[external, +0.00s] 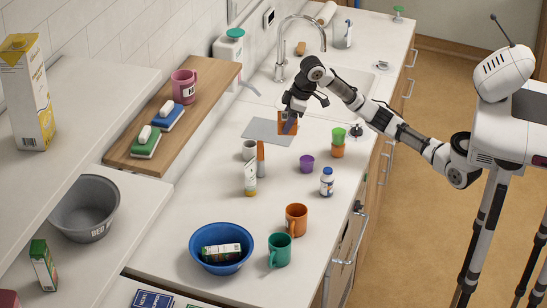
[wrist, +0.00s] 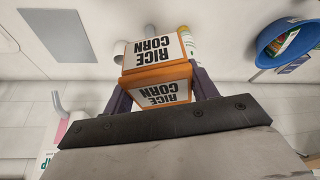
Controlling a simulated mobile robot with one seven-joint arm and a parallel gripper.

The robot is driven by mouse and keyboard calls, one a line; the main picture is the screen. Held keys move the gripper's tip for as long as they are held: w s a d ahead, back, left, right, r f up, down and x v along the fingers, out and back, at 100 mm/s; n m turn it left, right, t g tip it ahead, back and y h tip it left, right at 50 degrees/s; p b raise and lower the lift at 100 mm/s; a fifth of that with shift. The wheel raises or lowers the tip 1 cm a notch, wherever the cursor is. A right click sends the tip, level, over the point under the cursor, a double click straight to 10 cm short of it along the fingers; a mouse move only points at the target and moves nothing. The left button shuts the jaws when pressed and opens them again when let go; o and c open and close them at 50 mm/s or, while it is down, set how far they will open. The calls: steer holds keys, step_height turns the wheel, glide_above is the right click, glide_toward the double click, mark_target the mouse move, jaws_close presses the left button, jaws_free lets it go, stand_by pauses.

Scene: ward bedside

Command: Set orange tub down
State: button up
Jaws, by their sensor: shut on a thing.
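The orange tub (external: 286,124) is boxy, with a white label reading "RICE CORN" that shows in the wrist view (wrist: 157,71). My gripper (external: 289,118) is shut on it, with one dark finger on each side in the wrist view (wrist: 160,88). In the external view the tub appears in front of the right part of a flat grey mat (external: 262,131) on the counter (external: 215,196). I cannot tell how large the gap under the tub is. The fingers hide part of it.
The sink (external: 340,82) lies behind. A blue bowl (external: 219,266) and mugs are toward the front. Counter between them is partly clear.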

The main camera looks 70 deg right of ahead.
steer(key=s+a+n+g+y, duration=0.1)
steer(key=s+a+n, duration=0.5)
steer(key=a, duration=0.6)
steer(key=shift+m+g, duration=0.3)
steer(key=shift+m, duration=0.2)
steer(key=f, duration=0.5)
steer(key=f+p, duration=0.1)
steer(key=f, duration=0.4)
steer(key=s+f, duration=0.1)
steer(key=f, duration=0.4)
steer(key=shift+a+f, duration=0.2)
steer(key=shift+f, duration=0.05)
steer(key=shift+f+p, duration=0.5)
steer(key=shift+f, duration=2.05)
steer(key=shift+f, duration=0.15)
steer(key=o, duration=1.1)
steer(key=b+v, duration=0.1)
steer(key=v, duration=1.1)
steer(key=shift+b, duration=0.3)
